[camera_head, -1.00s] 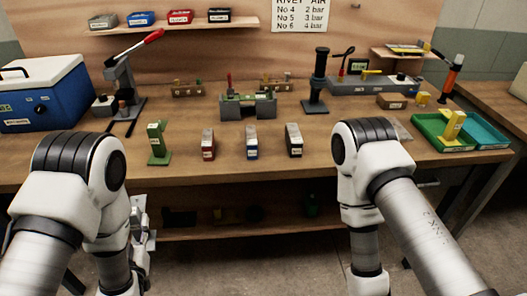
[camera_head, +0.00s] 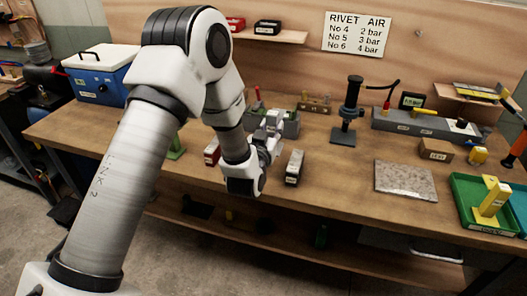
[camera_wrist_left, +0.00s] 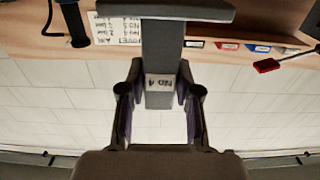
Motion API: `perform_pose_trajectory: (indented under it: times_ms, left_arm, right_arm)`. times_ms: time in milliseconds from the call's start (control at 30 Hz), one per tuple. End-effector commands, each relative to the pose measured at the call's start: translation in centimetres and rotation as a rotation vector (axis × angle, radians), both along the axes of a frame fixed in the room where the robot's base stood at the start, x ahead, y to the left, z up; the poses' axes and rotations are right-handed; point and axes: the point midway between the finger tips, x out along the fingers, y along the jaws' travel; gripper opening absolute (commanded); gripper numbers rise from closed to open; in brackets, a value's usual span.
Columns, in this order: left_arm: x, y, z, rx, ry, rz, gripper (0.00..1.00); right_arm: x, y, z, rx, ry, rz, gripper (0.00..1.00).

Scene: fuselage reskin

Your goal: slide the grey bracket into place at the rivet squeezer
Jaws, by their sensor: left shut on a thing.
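My left gripper (camera_head: 268,142) is over the middle of the bench, its fingers small and hard to make out in the head view. In the left wrist view the left gripper (camera_wrist_left: 158,92) is shut on a grey T-shaped bracket (camera_wrist_left: 163,45) labelled "No 4", its post between the fingers and its wide bar at the top of the picture. A black upright tool (camera_head: 350,108) stands to the gripper's right; I cannot tell if it is the rivet squeezer. My right gripper is out of view.
A speckled plate (camera_head: 405,181), a cardboard box (camera_head: 435,149) and a green tray (camera_head: 465,205) lie to the right.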

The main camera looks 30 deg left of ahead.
Motion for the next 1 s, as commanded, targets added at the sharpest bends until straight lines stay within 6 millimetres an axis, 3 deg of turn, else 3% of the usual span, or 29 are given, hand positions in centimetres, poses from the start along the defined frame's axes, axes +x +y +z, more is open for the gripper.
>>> perform_pose_trajectory:
  times_ms: [200, 500, 867, 900, 967, 1000]
  left_arm:
    - [-0.1, -0.1, -4.4, 0.002, 0.003, -0.002, 0.0]
    - [-0.1, -0.1, -9.1, 0.002, 0.001, -0.002, 0.0]
    - [-0.1, -0.1, -9.9, 0.001, -0.001, -0.002, 0.0]
    - [-0.1, -0.1, -9.9, 0.001, 0.001, -0.002, 0.4]
    - [-0.1, -0.1, -9.8, 0.001, 0.001, -0.002, 0.58]
    - [-0.1, -0.1, -9.8, 0.001, 0.001, -0.002, 0.58]
  right_arm:
    - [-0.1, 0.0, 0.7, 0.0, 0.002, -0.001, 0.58]
    - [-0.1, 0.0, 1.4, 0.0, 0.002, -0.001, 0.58]
    - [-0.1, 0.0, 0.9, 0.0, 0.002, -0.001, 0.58]
    - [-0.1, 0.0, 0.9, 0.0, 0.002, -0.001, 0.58]
    - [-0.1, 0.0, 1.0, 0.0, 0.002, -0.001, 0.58]
    - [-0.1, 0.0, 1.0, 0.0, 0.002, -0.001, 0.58]
